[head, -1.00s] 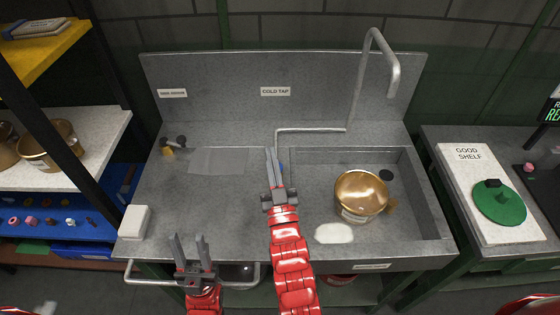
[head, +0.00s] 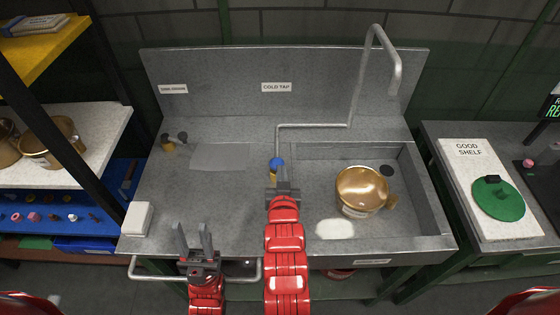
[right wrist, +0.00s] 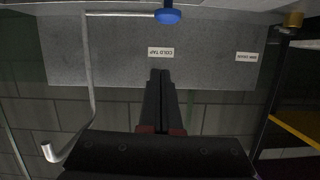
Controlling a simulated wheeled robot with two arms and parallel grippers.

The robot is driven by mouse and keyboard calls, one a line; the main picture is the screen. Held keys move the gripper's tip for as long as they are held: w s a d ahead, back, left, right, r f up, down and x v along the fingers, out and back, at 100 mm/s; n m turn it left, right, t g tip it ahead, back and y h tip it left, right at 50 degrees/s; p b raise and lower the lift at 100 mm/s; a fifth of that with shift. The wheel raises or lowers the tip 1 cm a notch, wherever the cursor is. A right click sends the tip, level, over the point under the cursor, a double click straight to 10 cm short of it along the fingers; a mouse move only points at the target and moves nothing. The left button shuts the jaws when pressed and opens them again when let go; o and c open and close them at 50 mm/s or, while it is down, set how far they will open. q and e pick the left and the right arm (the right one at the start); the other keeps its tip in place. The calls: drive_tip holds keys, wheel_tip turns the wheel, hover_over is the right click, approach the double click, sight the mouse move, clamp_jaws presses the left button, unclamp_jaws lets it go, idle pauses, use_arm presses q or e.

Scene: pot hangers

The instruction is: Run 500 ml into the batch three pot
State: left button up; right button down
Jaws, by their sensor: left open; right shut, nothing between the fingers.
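A brass pot (head: 362,190) with a pale label on its side stands in the sink basin (head: 425,185), right of my right gripper. The cold tap has a blue knob (head: 277,163) on a brass body, and its grey spout (head: 395,75) arches over the basin side. The knob also shows at the top of the right wrist view (right wrist: 168,16). My right gripper (head: 283,180) is shut and empty just in front of the knob; contact cannot be told. My left gripper (head: 193,238) is open and empty over the counter's front edge. No water stream is visible.
A white block (head: 137,219) sits at the counter's front left. A shelf with brass pots (head: 40,155) stands at the left. The good shelf (head: 465,180) with a green lid (head: 497,198) is at the right. The left counter is mostly clear.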

drive_tip(key=p, duration=0.3)
hover_over(280, 162)
drive_tip(key=s, duration=0.1)
drive_tip(key=shift+s+d+f, duration=0.1)
drive_tip(key=shift+f, duration=0.5)
drive_tip(key=shift+s+d+f, duration=0.1)
drive_tip(key=shift+f, duration=0.5)
wheel_tip(280, 162, down, 4)
drive_tip(key=shift+s+a+r+p, duration=0.1)
drive_tip(key=shift+a+r+p, duration=0.05)
drive_tip(key=shift+r+p, duration=0.15)
drive_tip(key=shift+a+f, duration=0.1)
drive_tip(key=shift+f, duration=0.3)
wheel_tip(280, 162, down, 3)
drive_tip(key=b, duration=0.4)
drive_tip(key=shift+r, duration=0.2)
drive_tip(key=shift+s+f, duration=0.1)
